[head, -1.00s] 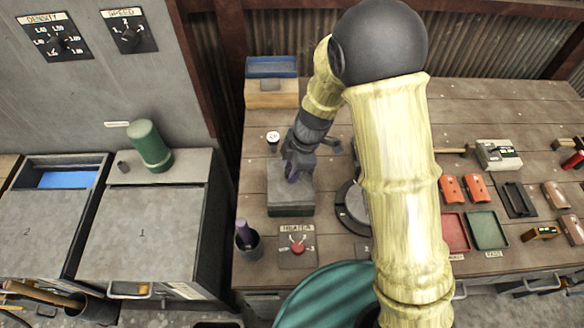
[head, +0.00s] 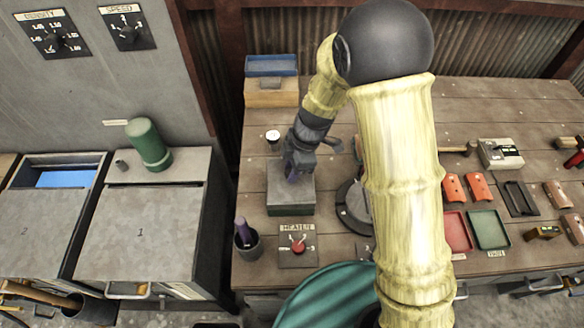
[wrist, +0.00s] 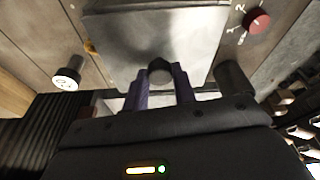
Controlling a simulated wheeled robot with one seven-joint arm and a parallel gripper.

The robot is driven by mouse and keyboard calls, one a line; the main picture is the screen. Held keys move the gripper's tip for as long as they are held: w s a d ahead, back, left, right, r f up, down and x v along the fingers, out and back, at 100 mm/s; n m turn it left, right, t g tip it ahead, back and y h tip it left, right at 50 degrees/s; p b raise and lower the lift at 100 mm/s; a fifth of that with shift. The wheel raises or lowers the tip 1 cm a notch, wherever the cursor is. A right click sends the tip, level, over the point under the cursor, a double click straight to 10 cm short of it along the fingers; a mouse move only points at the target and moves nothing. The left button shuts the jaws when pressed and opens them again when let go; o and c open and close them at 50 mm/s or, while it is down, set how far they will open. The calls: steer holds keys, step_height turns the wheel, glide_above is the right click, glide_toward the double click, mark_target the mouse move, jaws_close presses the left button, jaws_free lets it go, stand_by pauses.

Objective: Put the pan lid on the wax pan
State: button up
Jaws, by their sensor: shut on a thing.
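The pan lid (head: 302,188) is a flat grey square plate, and it fills the top of the wrist view (wrist: 165,28). My gripper (head: 293,176) is over it in the head view. In the wrist view its purple fingers (wrist: 163,82) are shut on the lid's round dark knob. The wax pan (head: 290,210) shows only as a dark green edge under the lid in the head view, left of centre on the bench. The lid covers the pan from above; I cannot tell whether it rests fully on the rim.
The heater panel (head: 298,243) with a red knob is in front of the pan. A dark cup (head: 247,247) with a purple tool stands front left. A small white-topped jar (head: 273,137) is behind. A dark round stand (head: 350,210) is close on the right.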

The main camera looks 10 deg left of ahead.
steer(key=shift+f+b, duration=0.35)
steer(key=shift+b, duration=0.15)
stand_by(0.5)
steer(key=o, duration=0.7)
steer(key=o, duration=0.5)
steer(key=shift+o, duration=0.2)
steer(key=shift+r, duration=0.15)
steer(key=b+v, duration=0.2)
steer(key=v, duration=1.5)
steer(key=shift+r, duration=0.15)
